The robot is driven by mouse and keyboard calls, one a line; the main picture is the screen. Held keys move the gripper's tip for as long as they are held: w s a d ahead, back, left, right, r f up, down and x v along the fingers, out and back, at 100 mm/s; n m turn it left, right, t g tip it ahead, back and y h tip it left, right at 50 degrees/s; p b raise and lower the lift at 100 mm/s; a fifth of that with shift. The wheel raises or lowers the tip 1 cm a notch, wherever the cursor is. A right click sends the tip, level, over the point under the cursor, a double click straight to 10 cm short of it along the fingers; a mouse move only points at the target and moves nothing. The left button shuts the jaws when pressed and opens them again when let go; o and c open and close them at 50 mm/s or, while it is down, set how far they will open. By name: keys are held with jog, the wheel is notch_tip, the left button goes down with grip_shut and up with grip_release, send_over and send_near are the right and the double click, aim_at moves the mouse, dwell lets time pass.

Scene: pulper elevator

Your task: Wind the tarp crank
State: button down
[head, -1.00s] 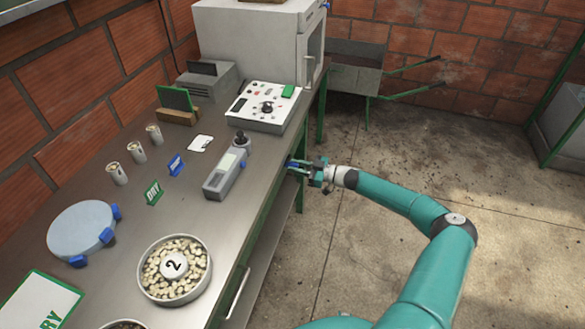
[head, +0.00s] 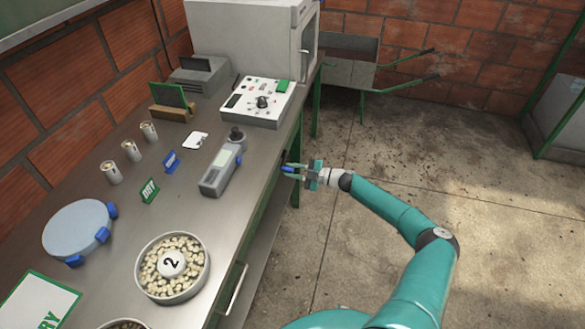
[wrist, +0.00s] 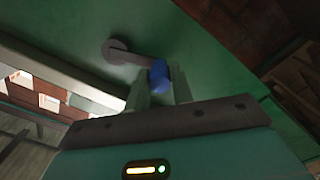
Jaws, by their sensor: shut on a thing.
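The crank shows in the wrist view: a grey round hub (wrist: 116,50) on a green panel (wrist: 190,45), with a grey arm running right to a blue knob (wrist: 159,76). My gripper (wrist: 161,88) is shut on the blue knob, one finger on each side of it. In the head view my gripper (head: 301,171) is at the right side of the metal bench (head: 130,205), just below its top edge. A bit of the blue knob (head: 288,169) shows there at the fingertips. The crank's hub and arm are hard to make out in the head view. No tarp is recognizable.
The bench holds a white oven (head: 245,45), a control box (head: 258,102), a grey meter (head: 220,170), several small cans and a bowl of beans (head: 172,268). A wheelbarrow (head: 345,62) stands behind. The concrete floor (head: 480,190) to the right is mostly clear.

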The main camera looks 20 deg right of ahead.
jog(key=shift+w+d+f+n, duration=0.15)
jog(key=shift+f+n, duration=0.15)
jog(key=shift+n, duration=0.35)
jog(key=shift+w+d+f+n, duration=0.15)
jog(key=shift+f+n, duration=0.15)
jog(key=shift+n, duration=0.35)
jog(key=c, duration=1.2)
grip_release()
jog(key=shift+a, duration=0.1)
jog(key=shift+c, duration=0.2)
jog(key=shift+s, duration=0.15)
jog(key=v, duration=1.3)
jog(key=shift+s+d, duration=0.2)
jog(key=shift+d, duration=0.15)
